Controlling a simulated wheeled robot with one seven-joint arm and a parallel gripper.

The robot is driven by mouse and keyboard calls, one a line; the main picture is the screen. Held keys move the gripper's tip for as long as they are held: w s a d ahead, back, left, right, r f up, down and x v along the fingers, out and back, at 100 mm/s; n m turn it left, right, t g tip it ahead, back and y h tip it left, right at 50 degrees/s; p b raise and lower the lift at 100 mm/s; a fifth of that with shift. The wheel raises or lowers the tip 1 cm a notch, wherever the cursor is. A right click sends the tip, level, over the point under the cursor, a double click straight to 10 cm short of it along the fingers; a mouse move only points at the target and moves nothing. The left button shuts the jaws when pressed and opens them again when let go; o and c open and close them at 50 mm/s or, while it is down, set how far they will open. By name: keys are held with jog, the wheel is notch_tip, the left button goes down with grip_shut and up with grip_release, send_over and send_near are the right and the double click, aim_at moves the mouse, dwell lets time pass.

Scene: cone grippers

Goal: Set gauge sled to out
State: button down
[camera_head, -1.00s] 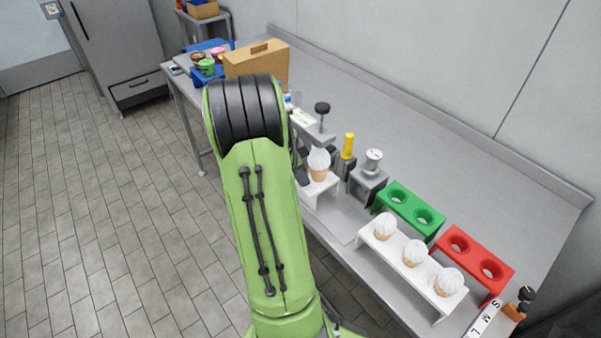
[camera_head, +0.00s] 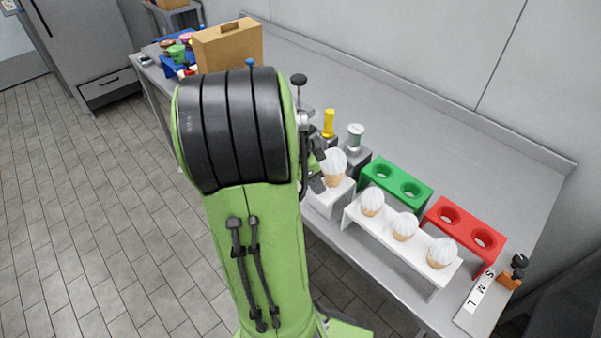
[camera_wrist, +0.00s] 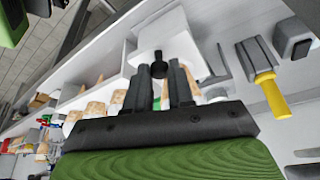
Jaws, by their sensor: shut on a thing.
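The gauge sled seems to be the white block (camera_head: 333,201) bearing one white-topped cone (camera_head: 334,165), low in front of the yellow-handled post. In the wrist view its white body (camera_wrist: 172,35) shows beyond the fingers, with a black knob (camera_wrist: 158,66) on its near side. My gripper (camera_wrist: 165,75) is shut on that knob, both fingers close together around it. In the head view my gripper (camera_head: 316,180) is at the block's left side, partly hidden by my green arm. The sled's far left side and its track are hidden.
A white rack with three cones (camera_head: 404,227) stands just right of the sled. Green (camera_head: 395,191) and red (camera_head: 465,232) holed racks are behind it. The yellow-handled post (camera_head: 328,124) and a silver cup (camera_head: 355,138) stand close behind. An S-M-L strip (camera_head: 477,295) lies at lower right.

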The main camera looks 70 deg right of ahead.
jog(key=shift+s+a, duration=0.1)
jog(key=shift+s, duration=0.3)
jog(key=c, duration=1)
grip_release()
jog(key=shift+s+a, duration=0.1)
jog(key=shift+s, duration=0.05)
jog(key=shift+w+r, duration=0.2)
jog(key=shift+r, duration=0.05)
jog(key=p+v, duration=0.6)
jog(key=v, duration=0.9)
jog(key=shift+a+r, duration=0.1)
jog(key=shift+a, duration=0.05)
jog(key=shift+w, duration=0.1)
